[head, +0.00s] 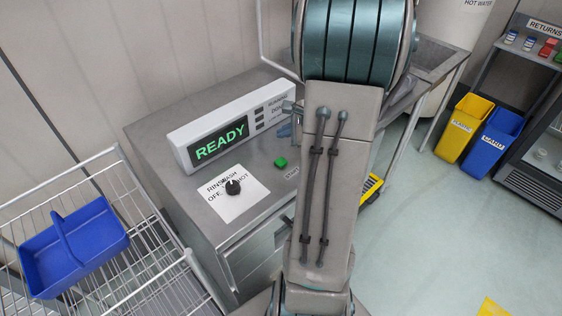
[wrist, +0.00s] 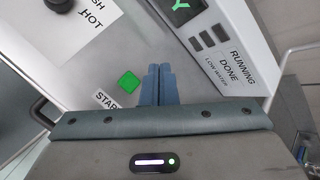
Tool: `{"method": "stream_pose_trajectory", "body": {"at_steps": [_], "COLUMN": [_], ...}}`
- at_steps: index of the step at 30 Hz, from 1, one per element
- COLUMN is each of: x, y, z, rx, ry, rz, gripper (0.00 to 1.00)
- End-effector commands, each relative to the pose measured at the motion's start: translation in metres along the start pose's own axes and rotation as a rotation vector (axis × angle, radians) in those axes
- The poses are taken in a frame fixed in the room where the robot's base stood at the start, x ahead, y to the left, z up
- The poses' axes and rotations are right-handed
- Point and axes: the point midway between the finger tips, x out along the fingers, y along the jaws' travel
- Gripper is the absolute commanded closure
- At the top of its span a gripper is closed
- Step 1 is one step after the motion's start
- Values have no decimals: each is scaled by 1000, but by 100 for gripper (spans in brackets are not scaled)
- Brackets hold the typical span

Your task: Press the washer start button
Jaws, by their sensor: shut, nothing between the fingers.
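The washer's green start button (head: 281,162) sits on the grey metal top of the machine, beside a partly hidden START label. In the wrist view the green button (wrist: 129,82) is just left of my gripper (wrist: 159,72), whose two blue-grey fingers are closed together and empty. The fingertips are apart from the button in that picture; their height above the panel is hard to tell. In the head view my arm hides most of the gripper, and only a bluish bit of it shows right of the display. The display (head: 219,142) reads READY in green.
A black dial (head: 233,187) on a white plate is left of the button. A wire cart with a blue basket (head: 73,247) stands at left. A yellow bin (head: 464,127) and a blue bin (head: 492,139) stand at right. Open floor lies right of the washer.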

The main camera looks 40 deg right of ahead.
Motion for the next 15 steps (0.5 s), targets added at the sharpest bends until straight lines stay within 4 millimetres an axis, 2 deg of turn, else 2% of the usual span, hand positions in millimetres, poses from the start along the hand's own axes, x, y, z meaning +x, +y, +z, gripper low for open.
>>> {"method": "stream_pose_trajectory", "body": {"at_steps": [15], "x": [49], "y": [36], "z": [-36], "rx": [0], "ry": [0], "rz": [1], "gripper": [100]}}
